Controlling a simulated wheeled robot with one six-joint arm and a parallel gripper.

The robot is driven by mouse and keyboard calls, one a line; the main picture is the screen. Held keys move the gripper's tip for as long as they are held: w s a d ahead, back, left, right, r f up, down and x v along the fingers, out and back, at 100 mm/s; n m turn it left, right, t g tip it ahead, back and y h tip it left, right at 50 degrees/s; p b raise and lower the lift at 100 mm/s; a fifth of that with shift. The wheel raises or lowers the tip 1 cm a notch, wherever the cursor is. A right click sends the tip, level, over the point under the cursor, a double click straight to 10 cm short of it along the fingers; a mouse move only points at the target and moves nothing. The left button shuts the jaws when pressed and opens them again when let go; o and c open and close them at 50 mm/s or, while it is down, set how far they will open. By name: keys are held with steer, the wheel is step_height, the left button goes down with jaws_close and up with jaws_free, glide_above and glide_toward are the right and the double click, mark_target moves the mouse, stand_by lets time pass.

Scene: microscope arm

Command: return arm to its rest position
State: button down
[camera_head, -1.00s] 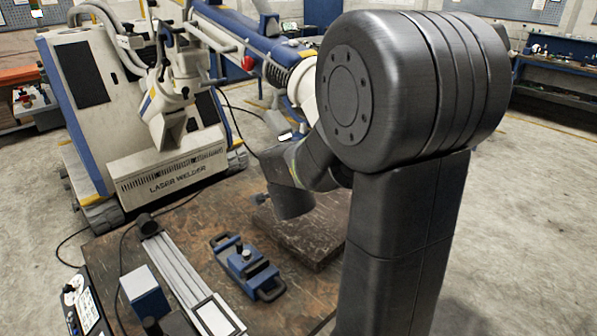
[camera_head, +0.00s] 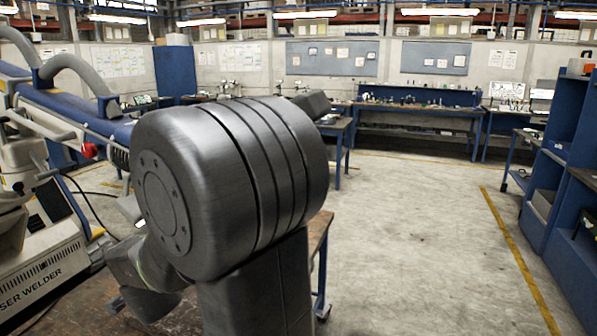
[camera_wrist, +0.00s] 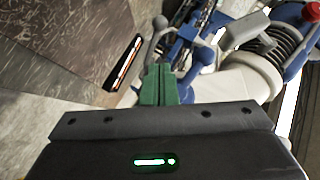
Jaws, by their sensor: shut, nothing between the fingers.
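In the wrist view my gripper (camera_wrist: 159,70) shows as two green fingers pressed together with nothing between them. A white tube (camera_wrist: 240,82) with a dark coiled section and a blue part with a red knob (camera_wrist: 312,12) fill the right side. In the head view the laser welder (camera_head: 45,270), with its blue boom (camera_head: 65,108) and red knob (camera_head: 89,151), is cut off at the left. My arm hides part of the boom, and my gripper is hidden there.
The brown worktable (camera_head: 70,312) is partly visible at lower left, behind my arm. Open concrete floor (camera_head: 410,250) lies to the right, with a yellow line (camera_head: 520,260). A blue shelf unit (camera_head: 560,160) stands at the right edge. A long workbench (camera_head: 420,110) runs along the back wall.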

steer(key=x, duration=1.2)
steer(key=shift+a+b, duration=0.15)
steer(key=shift+b, duration=0.2)
steer(key=shift+s, duration=0.1)
